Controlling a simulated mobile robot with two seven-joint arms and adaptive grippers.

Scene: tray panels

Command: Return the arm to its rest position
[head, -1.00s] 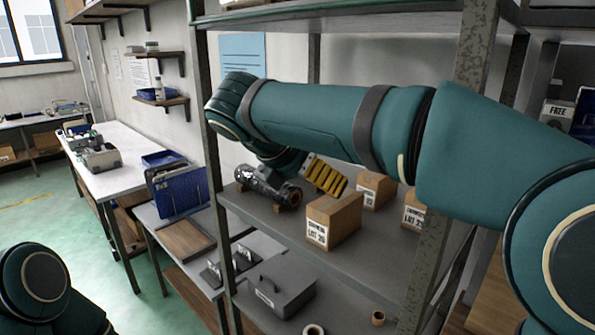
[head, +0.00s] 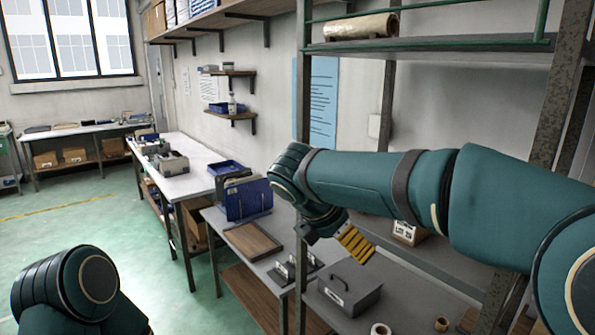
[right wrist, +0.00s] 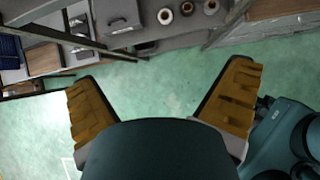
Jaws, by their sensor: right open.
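My right arm, dark teal, comes in from the right in the head view and reaches across the front of the shelving rack (head: 302,110). My right gripper (head: 356,243), with yellow ribbed fingers, hangs below its wrist in front of the rack. In the right wrist view my right gripper (right wrist: 162,72) has its two fingers wide apart, with nothing between them but green floor behind. Only a rounded teal part of my left arm shows at the lower left of the head view; its gripper is out of sight.
A labelled cardboard box (head: 408,233) sits on the rack's middle shelf, partly hidden by my right arm. A blue bin (head: 248,199) stands on the side bench. Green floor (head: 75,215) is open at left.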

